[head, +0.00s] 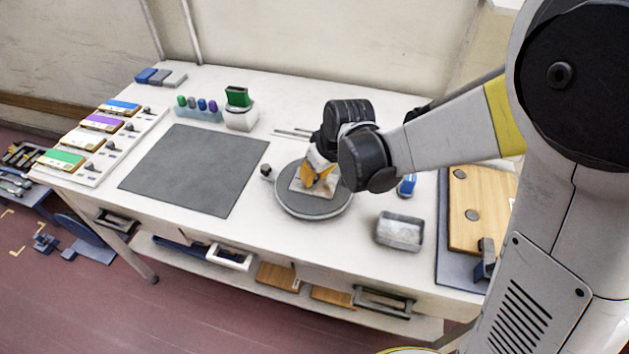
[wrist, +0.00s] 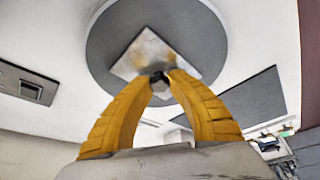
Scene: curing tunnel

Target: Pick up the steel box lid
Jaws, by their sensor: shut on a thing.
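The steel box lid (head: 299,187) is a square plate over the grey round turntable (head: 318,208); my gripper partly covers it in the head view. In the wrist view the lid (wrist: 146,52) shows as a tilted square with a small dark knob at its near corner, between my fingertips. My gripper (head: 314,181) has orange fingers, and they also show in the wrist view (wrist: 160,78). Their tips are closed on the lid's knob. I cannot tell whether the lid rests on the turntable or is slightly above it. The open steel box (head: 400,231) stands right of the turntable.
A dark mat (head: 195,168) lies left of the turntable. A small dark knob-like piece (head: 266,171) stands at the turntable's left edge. A blue object (head: 407,186) and a wooden board (head: 480,208) are to the right. A green-topped holder (head: 239,108) stands behind.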

